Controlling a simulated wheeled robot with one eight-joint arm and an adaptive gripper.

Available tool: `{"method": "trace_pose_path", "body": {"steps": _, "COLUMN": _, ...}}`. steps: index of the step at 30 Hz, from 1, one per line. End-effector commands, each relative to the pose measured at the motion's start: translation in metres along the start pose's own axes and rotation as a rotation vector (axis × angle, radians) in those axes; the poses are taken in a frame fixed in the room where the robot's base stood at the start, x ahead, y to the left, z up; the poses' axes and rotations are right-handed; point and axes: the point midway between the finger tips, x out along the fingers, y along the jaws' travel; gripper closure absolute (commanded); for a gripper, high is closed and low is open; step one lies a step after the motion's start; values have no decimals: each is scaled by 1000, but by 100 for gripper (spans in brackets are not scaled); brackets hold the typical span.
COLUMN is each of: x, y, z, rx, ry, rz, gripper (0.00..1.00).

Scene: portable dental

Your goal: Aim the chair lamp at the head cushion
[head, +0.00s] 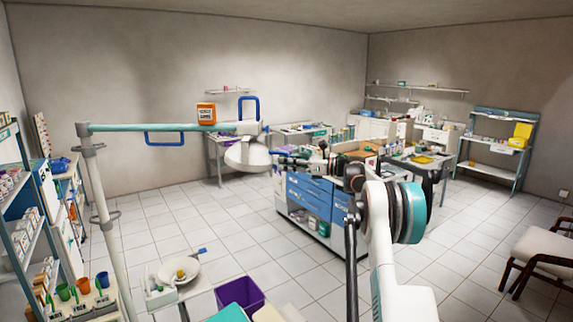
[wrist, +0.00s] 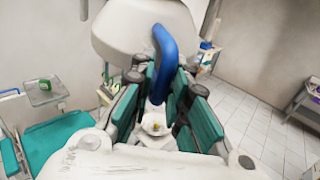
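The chair lamp's white head (head: 248,154) hangs at the end of a teal and white arm (head: 165,128) in the head view. It fills the top of the wrist view (wrist: 135,38). A blue handle (wrist: 163,55) reaches down from it between the teal finger pads of my gripper (wrist: 168,88). In the head view my gripper (head: 283,161) is just right of the lamp head. I cannot tell whether the pads press on the handle. Teal padding (wrist: 57,143) shows at the left of the wrist view; I cannot tell which part is the head cushion. The lamp's lit face is not clear.
A white bowl (head: 180,271) on a stand and a purple bin (head: 240,293) are low in front. A blue-drawered cabinet (head: 309,195) stands behind my arm. A pale chair (head: 541,254) is at the right. Tiled floor (head: 450,260) is clear between.

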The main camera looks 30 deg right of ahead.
Motion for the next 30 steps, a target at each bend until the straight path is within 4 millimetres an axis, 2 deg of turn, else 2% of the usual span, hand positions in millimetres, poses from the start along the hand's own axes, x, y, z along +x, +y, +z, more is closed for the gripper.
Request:
{"method": "trace_pose_path", "body": {"steps": 5, "x": 0, "y": 0, "z": 2, "rx": -3, "ry": 10, "rz": -2, "gripper": 100}}
{"method": "trace_pose_path", "body": {"steps": 15, "x": -4, "y": 0, "z": 34, "rx": -44, "ry": 218, "rz": -9, "gripper": 100}}
{"method": "trace_pose_path", "body": {"steps": 27, "x": -5, "y": 0, "z": 35, "rx": -51, "ry": 253, "rz": -11, "gripper": 100}}
{"method": "trace_pose_path", "body": {"steps": 28, "x": -5, "y": 0, "z": 35, "rx": -51, "ry": 253, "rz": -11, "gripper": 80}}
{"method": "trace_pose_path", "body": {"steps": 30, "x": -5, "y": 0, "z": 35, "rx": -50, "ry": 253, "rz": -11, "gripper": 68}}
